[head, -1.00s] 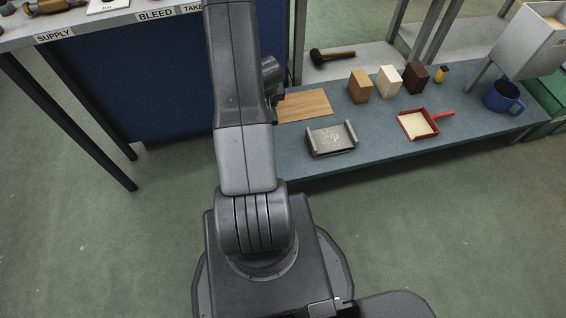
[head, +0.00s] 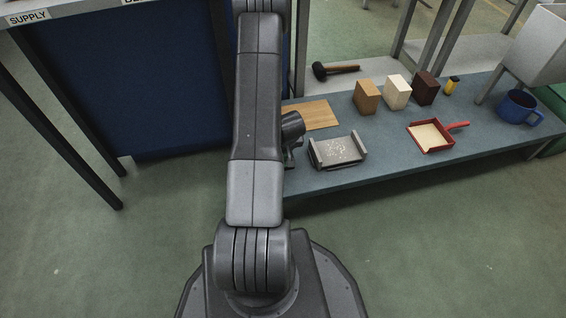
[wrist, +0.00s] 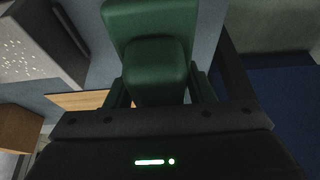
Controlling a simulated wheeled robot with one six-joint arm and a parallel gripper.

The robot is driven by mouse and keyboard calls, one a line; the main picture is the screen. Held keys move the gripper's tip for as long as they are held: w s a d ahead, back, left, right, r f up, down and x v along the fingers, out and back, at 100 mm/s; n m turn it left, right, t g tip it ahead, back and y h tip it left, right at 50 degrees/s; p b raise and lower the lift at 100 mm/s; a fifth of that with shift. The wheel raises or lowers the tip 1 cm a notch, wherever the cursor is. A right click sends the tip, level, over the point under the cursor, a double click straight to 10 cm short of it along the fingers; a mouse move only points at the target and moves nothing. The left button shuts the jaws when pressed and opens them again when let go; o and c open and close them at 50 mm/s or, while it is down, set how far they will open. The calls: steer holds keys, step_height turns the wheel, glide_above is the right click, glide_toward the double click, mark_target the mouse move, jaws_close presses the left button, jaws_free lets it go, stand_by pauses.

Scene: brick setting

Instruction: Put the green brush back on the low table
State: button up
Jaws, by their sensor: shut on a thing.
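The green brush (wrist: 158,65) fills the upper middle of the wrist view. My gripper (wrist: 160,88) is shut on it, with a finger on either side. In the head view the brush is hidden behind my arm. The low table (head: 388,152) is the long blue-grey surface at the right of the head view. My wrist is over its left end, beside the wooden board (head: 322,116) and the grey tray with pale speckles (head: 338,151). I cannot tell whether the brush touches the table.
A tan block (head: 366,97), a cream block (head: 397,92) and a dark brown block (head: 425,88) stand along the back. A red dustpan (head: 431,136) and a blue mug (head: 518,107) are further right. A blue panel (head: 130,90) stands left of the table.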

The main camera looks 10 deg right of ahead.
steer(key=shift+f+b, duration=0.9)
steer(key=shift+f, duration=1.6)
steer(key=shift+f, duration=0.25)
steer(key=o, duration=1.3)
steer(key=shift+r, duration=0.1)
steer(key=p+v, duration=0.4)
steer(key=v, duration=0.8)
steer(key=shift+a+r, duration=0.1)
steer(key=shift+r, duration=0.05)
